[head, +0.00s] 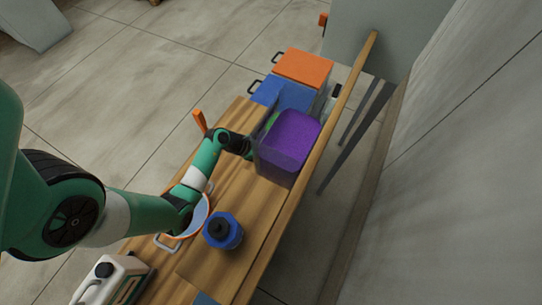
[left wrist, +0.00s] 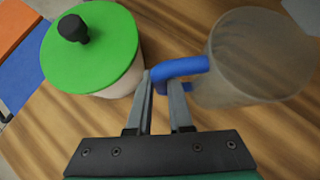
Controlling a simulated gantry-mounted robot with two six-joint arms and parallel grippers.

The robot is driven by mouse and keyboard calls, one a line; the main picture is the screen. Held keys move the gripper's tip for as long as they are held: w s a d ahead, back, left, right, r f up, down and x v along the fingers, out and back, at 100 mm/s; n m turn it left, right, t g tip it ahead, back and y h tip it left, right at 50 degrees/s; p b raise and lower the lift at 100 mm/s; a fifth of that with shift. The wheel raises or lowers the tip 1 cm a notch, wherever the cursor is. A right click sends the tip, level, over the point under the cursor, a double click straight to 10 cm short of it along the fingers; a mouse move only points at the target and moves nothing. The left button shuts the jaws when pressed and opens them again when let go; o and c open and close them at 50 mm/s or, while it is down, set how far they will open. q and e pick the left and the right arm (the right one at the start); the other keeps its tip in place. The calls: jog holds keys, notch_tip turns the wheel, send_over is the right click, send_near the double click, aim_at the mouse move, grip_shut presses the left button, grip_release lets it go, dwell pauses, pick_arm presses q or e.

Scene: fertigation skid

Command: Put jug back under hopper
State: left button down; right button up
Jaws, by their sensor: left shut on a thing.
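In the left wrist view, a clear, frosted jug (left wrist: 250,62) with a blue handle (left wrist: 181,68) stands at the right. My left gripper (left wrist: 166,82) is shut on the blue handle. The jug appears upright over the wooden bench and looks empty; I cannot tell whether its base touches the wood. In the head view, my left gripper (head: 250,153) is at the left side of a purple-topped, box-shaped thing (head: 290,135), which seems to be the hopper. The jug is mostly hidden or hard to make out there. My right gripper is not in view.
A pot with a green lid (left wrist: 90,45) stands close left of my gripper. Blue (head: 284,93) and orange (head: 303,67) boxes stand at the bench's far end. A wooden rail (head: 345,102) runs along the right.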

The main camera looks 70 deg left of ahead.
pick_arm(q)
jog(key=shift+s+d+f, duration=0.1)
jog(key=shift+f, duration=0.65)
jog(key=shift+f+b, duration=0.75)
jog(key=shift+f, duration=1.05)
jog(key=shift+f, duration=0.15)
jog(key=c, duration=0.8)
grip_release()
jog(key=shift+s+r, duration=0.2)
jog(key=shift+r, duration=0.2)
jog(key=p+v, duration=0.3)
jog(key=v, duration=0.8)
jog(key=shift+s, duration=0.25)
